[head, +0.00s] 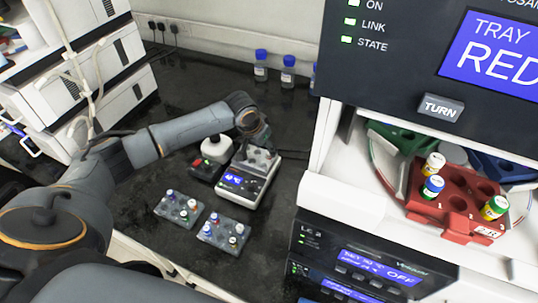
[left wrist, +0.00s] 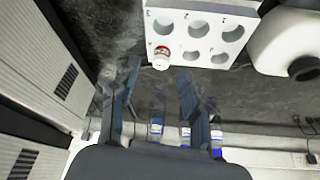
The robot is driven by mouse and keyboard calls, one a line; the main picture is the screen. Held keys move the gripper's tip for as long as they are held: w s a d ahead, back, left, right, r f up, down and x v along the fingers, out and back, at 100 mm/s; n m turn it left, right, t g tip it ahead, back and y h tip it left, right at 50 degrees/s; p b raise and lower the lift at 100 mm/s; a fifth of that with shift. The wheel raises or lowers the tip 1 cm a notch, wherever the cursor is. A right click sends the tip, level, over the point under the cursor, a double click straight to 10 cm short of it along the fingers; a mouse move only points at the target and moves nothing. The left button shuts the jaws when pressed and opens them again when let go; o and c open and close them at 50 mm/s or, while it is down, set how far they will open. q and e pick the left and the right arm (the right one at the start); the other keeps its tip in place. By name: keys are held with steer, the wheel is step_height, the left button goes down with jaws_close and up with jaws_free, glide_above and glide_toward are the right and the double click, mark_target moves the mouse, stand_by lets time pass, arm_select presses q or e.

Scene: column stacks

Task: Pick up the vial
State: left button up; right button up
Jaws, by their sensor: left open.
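A small vial (left wrist: 161,60) with a white cap and a red label sits at the edge of a pale block with several round holes (left wrist: 197,38) in the left wrist view. My left gripper (left wrist: 158,80) is open, its two fingers on either side of the space just below the vial, and nothing is between them. In the head view my left gripper (head: 259,143) hangs over a balance (head: 246,182) with a lit blue display; it hides most of what is on top, and I cannot make out that vial there. My right gripper is not in view.
Two small grey racks with vials (head: 180,208) (head: 223,232) stand in front of the balance. A white, round-topped device (head: 216,149) is beside it. Blue-capped bottles (head: 261,66) stand at the back. A red tray (head: 455,205) with three vials is at the right.

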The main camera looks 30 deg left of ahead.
mark_target(269, 156)
arm_select(q)
steer(key=x, duration=0.4)
steer(key=shift+w, duration=0.1)
steer(key=c, duration=0.9)
steer(key=shift+r, duration=0.1)
